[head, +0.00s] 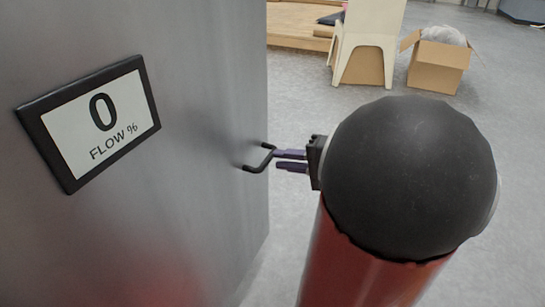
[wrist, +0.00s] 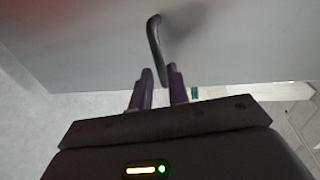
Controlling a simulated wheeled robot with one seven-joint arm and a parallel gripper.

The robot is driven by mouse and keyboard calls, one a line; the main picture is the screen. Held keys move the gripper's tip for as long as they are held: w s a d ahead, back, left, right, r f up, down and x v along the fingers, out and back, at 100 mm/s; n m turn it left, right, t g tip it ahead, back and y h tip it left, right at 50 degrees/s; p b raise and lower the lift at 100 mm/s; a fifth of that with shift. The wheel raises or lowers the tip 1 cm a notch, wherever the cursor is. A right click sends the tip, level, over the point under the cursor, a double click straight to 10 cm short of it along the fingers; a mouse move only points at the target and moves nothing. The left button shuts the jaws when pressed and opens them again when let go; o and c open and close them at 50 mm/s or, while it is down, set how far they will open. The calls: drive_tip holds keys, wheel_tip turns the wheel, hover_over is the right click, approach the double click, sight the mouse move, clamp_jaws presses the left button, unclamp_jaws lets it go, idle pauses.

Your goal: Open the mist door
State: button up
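A large grey metal panel (head: 205,90) fills the left of the head view, and it also spans the top of the wrist view (wrist: 80,40). A black bar handle (head: 265,157) sticks out near its right edge. My gripper (head: 278,160) points at the handle from the right, with two purple fingers apart. In the wrist view, the handle (wrist: 156,38) reaches down to the gap between the fingertips (wrist: 160,75), close to the right one. I cannot tell whether they touch. The panel shows no visible opening; which part is the mist door is not marked.
A black-framed sign (head: 95,122) on the panel reads "0 FLOW %". A cream chair (head: 366,40) and an open cardboard box (head: 437,66) stand at the back. Grey floor (head: 300,90) lies clear between them and the panel.

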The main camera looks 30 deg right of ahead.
drive_tip(key=shift+v, duration=1.65)
drive_tip(key=s+a+f+n+g+h, duration=0.25)
drive_tip(key=a+n+g, duration=0.25)
drive_tip(key=a, duration=0.4)
drive_tip(key=s+a+f+n+g+h, duration=0.25)
drive_tip(key=s+a+n+g, duration=0.2)
drive_tip(key=a, duration=0.45)
wheel_tip(320, 180, up, 15)
drive_tip(key=n+t+h+p, duration=0.2)
drive_tip(key=h+p, duration=0.1)
drive_tip(key=p, duration=1)
drive_tip(key=shift+w, duration=0.25)
